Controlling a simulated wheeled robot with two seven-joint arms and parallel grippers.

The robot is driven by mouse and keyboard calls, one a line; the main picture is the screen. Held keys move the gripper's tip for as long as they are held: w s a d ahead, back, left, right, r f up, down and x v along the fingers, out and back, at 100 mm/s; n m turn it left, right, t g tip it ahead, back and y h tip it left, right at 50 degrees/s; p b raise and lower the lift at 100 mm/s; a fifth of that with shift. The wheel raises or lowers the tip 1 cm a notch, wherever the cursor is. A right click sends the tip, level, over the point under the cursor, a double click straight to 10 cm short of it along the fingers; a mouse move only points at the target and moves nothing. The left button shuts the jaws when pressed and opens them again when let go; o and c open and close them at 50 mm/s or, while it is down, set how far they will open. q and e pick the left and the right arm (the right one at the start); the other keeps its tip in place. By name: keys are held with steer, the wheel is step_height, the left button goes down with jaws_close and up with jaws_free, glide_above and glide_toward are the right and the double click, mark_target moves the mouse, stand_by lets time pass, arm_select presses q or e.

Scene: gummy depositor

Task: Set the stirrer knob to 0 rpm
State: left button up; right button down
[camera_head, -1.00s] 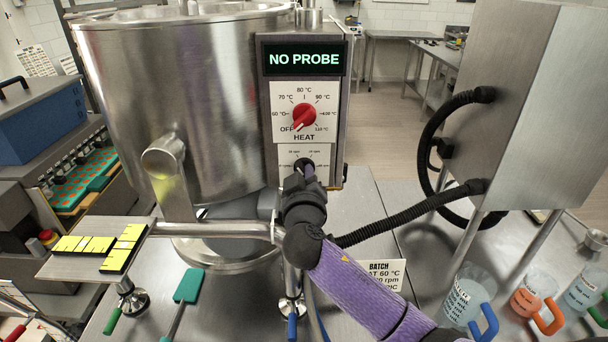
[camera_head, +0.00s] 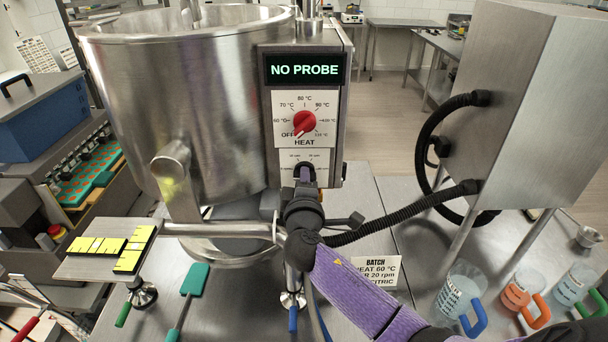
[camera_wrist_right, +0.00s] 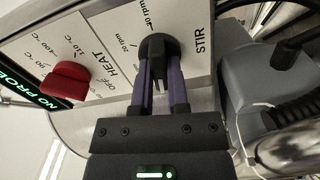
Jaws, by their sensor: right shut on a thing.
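The stirrer knob (camera_wrist_right: 153,45) is black and round with a raised grip bar. In the head view my right gripper (camera_head: 305,176) reaches up to the STIR plate and hides most of the knob. Rpm marks show around the knob, with 20 rpm readable. Its exact setting I cannot tell. My left gripper is not in view.
The red heat knob (camera_head: 304,122) is just above, on the same panel, under the NO PROBE display (camera_head: 305,69). A steel kettle (camera_head: 180,110) stands to the left. A black hose (camera_head: 400,215) runs close to my right arm. Jugs (camera_head: 461,297) stand at the right.

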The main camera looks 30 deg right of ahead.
steer(key=shift+n+p, duration=0.3)
steer(key=shift+n, duration=0.5)
steer(key=c, duration=0.6)
jaws_free()
steer(key=v, duration=1)
